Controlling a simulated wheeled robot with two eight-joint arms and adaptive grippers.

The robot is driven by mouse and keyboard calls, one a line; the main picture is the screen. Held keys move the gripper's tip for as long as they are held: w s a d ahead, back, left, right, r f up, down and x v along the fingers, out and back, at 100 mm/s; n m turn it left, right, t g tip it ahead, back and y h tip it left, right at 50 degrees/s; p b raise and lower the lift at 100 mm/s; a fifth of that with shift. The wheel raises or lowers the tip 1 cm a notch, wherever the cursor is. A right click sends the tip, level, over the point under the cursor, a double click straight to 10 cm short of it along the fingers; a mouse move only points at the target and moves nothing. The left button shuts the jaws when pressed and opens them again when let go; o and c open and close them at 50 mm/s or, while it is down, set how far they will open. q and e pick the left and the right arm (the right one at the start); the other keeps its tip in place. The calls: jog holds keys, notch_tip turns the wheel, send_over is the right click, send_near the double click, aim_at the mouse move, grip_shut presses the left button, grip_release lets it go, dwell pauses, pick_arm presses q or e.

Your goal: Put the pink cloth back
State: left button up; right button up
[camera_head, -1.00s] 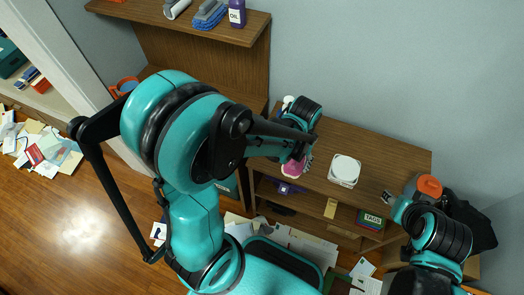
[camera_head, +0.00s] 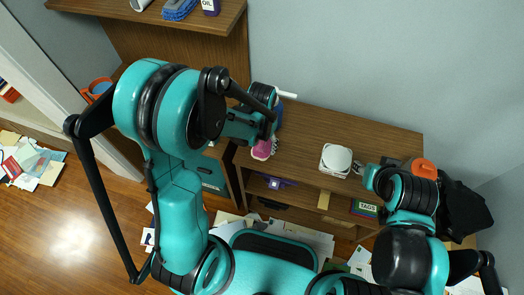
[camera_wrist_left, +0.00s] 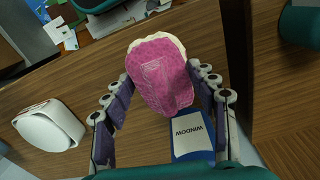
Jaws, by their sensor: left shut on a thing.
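The pink cloth (camera_head: 262,149) is a rounded bundle with a pale edge at the front left of the wooden cabinet top. My left gripper (camera_head: 268,136) is shut on it; in the left wrist view the cloth (camera_wrist_left: 163,80) sits between the two fingers. A blue bottle labelled WINDOW (camera_wrist_left: 192,136) stands close beside the cloth and the gripper. My right gripper (camera_head: 361,169) is beside the white rounded device at the right part of the cabinet top; its jaw opening is too small to judge.
The white device (camera_head: 336,158) sits on the cabinet top (camera_head: 300,135), whose middle is clear. A wall shelf with blue cloths (camera_head: 180,9) and an OIL bottle (camera_head: 210,6) is at the upper left. A TAGS box (camera_head: 365,208) is below. Papers litter the floor.

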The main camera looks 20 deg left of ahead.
aim_at(262, 150)
pick_arm(q)
jog(key=shift+f+b, duration=0.95)
jog(key=shift+f, duration=1.05)
jog(key=shift+f, duration=0.1)
jog(key=o, duration=1.3)
